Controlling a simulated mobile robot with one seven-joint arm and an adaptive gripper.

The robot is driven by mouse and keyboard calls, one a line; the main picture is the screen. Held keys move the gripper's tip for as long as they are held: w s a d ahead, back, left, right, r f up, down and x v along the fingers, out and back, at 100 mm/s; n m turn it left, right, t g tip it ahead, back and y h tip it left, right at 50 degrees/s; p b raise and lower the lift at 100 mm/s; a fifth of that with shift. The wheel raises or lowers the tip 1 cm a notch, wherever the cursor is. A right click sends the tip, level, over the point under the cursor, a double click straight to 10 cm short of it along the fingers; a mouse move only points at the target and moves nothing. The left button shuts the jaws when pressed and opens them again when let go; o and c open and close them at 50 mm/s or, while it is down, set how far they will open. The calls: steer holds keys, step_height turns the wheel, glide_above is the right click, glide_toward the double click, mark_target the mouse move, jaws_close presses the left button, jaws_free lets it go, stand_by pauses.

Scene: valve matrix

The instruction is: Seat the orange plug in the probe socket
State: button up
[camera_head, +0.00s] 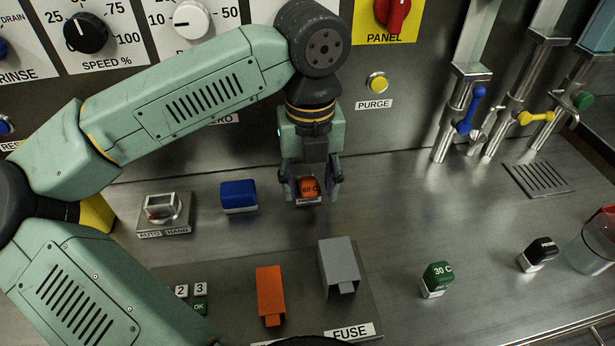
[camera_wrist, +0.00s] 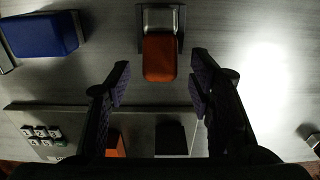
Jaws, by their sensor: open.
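The orange plug (camera_head: 309,187), marked "60 C", stands upright near the back panel, straight below my arm's end. In the wrist view the orange plug (camera_wrist: 159,57) has a grey metal part at its upper end, with a dark bracket-like piece around that part. This piece may be the probe socket; its label is hidden, and I cannot tell how deep the plug sits. My gripper (camera_head: 310,196) is open, with a finger on each side of the plug. In the wrist view the gripper's fingers (camera_wrist: 160,84) are apart, with visible gaps to the plug.
A blue block (camera_head: 238,196) and an AUTO/HAND switch (camera_head: 163,212) are to the left. An orange block (camera_head: 270,294) and a grey block (camera_head: 338,266) stand in front by the FUSE label. A green "30 C" plug (camera_head: 437,278) and a black plug (camera_head: 540,253) are to the right.

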steer(key=shift+f, duration=0.35)
steer(key=shift+c, duration=0.3)
jaws_close()
